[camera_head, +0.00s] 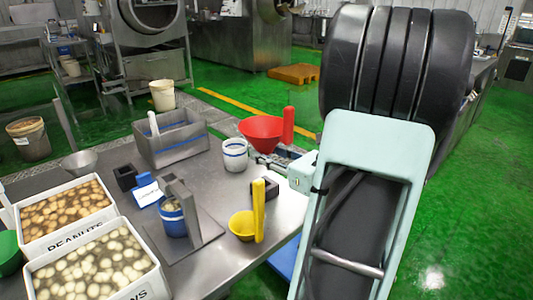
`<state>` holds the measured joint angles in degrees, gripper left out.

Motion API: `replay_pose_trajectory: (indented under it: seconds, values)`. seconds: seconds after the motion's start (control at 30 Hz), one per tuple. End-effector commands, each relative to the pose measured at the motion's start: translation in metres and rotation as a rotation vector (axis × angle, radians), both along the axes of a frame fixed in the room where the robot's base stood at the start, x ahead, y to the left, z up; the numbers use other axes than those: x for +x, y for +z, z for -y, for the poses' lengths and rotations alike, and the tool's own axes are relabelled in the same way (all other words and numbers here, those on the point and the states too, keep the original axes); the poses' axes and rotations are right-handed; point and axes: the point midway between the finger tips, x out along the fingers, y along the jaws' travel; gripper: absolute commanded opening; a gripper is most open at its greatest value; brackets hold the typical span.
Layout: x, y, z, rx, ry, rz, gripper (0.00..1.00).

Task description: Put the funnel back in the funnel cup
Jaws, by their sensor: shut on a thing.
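A red funnel-shaped piece (261,129) with an upright red handle (288,126) is above the table's far right edge. My gripper (277,156) is just below it, partly hidden by my arm, and appears shut on it; the contact itself is not clear. A white cup with a blue band (235,158) stands upright on the table, to the left of my gripper and apart from it. Its inside looks pale. A blue cup (172,217) stands under a grey stand (184,203). I cannot tell for certain which is the funnel cup.
A yellow scoop (243,225) sits near the table's right edge. A grey bin (172,142) with a white handle stands behind. Two white crates (95,288), labelled and full, are at left. A grey cone (80,162) lies beyond them. Bare steel (215,187) lies mid-table.

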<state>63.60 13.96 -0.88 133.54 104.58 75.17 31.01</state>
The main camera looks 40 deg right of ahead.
Motion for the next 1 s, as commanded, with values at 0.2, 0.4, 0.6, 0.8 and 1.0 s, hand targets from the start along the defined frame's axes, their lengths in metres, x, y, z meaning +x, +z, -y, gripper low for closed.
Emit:
replay_pose_trajectory:
  seconds: [0.2,0.4,0.6,0.8,1.0]
  values:
    - [0.000,-0.006,0.000,0.004,-0.008,0.005,0.00]
    - [0.000,-0.022,0.000,0.004,-0.007,0.005,0.00]
    - [0.000,-0.042,0.000,0.004,-0.007,0.005,0.00]
    - [0.000,-0.056,0.000,0.004,-0.007,0.005,0.00]
    - [0.000,-0.058,0.000,0.003,-0.007,0.005,0.00]
